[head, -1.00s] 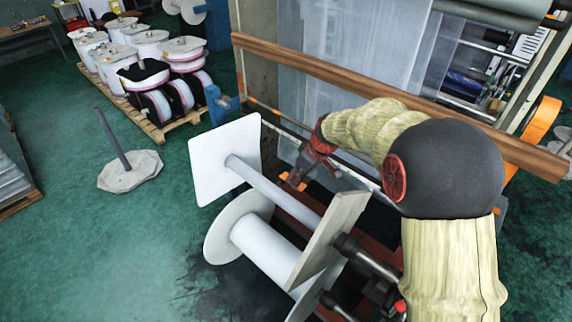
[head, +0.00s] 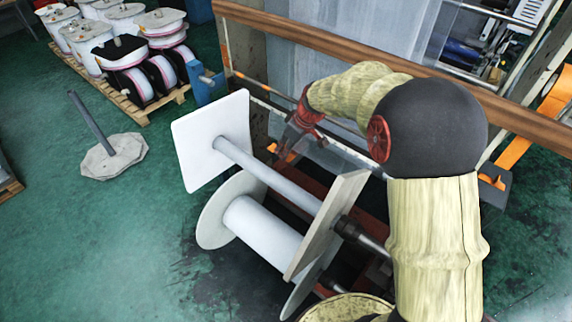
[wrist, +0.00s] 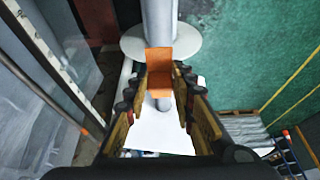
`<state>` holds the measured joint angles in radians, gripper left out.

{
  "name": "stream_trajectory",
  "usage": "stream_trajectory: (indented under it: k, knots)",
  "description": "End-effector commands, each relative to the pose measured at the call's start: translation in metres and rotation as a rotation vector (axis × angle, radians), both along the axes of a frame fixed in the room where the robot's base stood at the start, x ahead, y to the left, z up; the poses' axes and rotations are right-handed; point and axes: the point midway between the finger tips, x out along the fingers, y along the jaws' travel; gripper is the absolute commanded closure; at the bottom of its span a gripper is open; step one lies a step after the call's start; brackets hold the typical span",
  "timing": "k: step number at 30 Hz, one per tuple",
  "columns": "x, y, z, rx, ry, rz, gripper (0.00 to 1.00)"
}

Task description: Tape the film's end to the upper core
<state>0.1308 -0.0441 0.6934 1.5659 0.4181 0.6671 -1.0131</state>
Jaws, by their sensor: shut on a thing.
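The upper core (head: 275,180) is a pale grey bar between a white square plate (head: 208,140) and a grey board (head: 325,225). It also shows in the wrist view (wrist: 157,18), running down behind the jaws. My gripper (head: 285,153) is beyond the core in the head view, beside its far side. In the wrist view my gripper (wrist: 168,88) is shut on a small flat orange piece, seemingly tape (wrist: 172,62), which overlaps the core in the picture. I cannot tell whether they touch. Translucent film (head: 345,60) hangs behind; its end cannot be made out.
A white roll (head: 262,232) with a round flange sits just below the core. A brown beam (head: 390,65) crosses behind my arm. A weighted post (head: 112,158) and a pallet of white rolls (head: 150,112) stand left. Green floor between is clear.

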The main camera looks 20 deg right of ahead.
Motion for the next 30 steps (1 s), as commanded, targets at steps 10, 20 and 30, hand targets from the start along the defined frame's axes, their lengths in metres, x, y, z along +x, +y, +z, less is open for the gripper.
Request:
stream_trajectory:
  k: [10,20,30]
  knots:
    - [0.0,0.0,-0.054,0.0,0.0,0.0,0.85]
    - [0.0,0.0,-0.066,0.0,0.0,0.0,0.85]
    - [-0.001,0.0,-0.086,0.001,0.002,-0.001,0.85]
